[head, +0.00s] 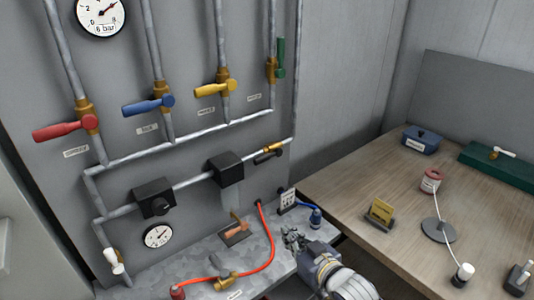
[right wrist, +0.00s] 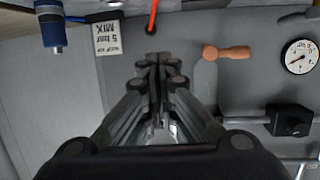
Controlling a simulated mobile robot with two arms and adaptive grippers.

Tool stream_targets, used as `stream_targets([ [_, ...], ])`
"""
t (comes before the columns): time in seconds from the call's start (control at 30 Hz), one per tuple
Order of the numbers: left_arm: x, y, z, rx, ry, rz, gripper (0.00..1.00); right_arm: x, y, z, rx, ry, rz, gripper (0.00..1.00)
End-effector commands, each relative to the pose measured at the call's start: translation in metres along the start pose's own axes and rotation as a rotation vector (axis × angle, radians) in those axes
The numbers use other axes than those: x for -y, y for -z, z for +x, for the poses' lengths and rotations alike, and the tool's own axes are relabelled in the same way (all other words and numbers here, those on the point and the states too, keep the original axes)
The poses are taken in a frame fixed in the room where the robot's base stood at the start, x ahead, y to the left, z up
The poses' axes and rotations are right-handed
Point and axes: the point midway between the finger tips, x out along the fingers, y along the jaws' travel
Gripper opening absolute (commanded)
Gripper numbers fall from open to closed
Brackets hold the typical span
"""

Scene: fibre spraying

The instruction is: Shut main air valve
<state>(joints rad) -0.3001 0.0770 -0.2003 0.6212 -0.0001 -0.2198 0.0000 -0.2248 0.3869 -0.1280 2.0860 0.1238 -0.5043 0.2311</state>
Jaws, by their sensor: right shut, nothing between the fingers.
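Several lever valves sit on the grey pipe panel in the head view: red (head: 62,131), blue (head: 148,105) and yellow (head: 215,89) levers lie across their vertical pipes, and a green lever (head: 281,58) lies along its pipe. A black lever (head: 268,156) sits at a brass fitting on the lower right pipe, and a white lever (head: 113,262) at the lower left. The labels are too small to read, so I cannot tell which is the main air valve. My right gripper (head: 293,238) is shut and empty above the metal shelf, apart from every lever. It also shows in the right wrist view (right wrist: 158,62).
A small sign (right wrist: 108,37) and a blue-capped item (head: 316,217) stand near my right gripper. The wooden table (head: 345,180) at right holds several small objects.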

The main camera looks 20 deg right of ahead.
Motion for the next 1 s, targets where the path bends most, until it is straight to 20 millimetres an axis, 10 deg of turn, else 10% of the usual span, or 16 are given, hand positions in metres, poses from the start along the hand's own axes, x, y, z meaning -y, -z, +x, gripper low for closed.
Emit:
stream_targets([
  [0.4,0.001,-0.003,-0.004,0.006,0.001,0.001,0.4,-0.025,0.155,0.005,-0.514,0.129,0.003,0.0],
  [1.0,0.003,0.0,-0.005,0.001,0.003,0.001,0.4,-0.029,0.183,-0.003,-0.615,0.165,0.006,0.0],
])
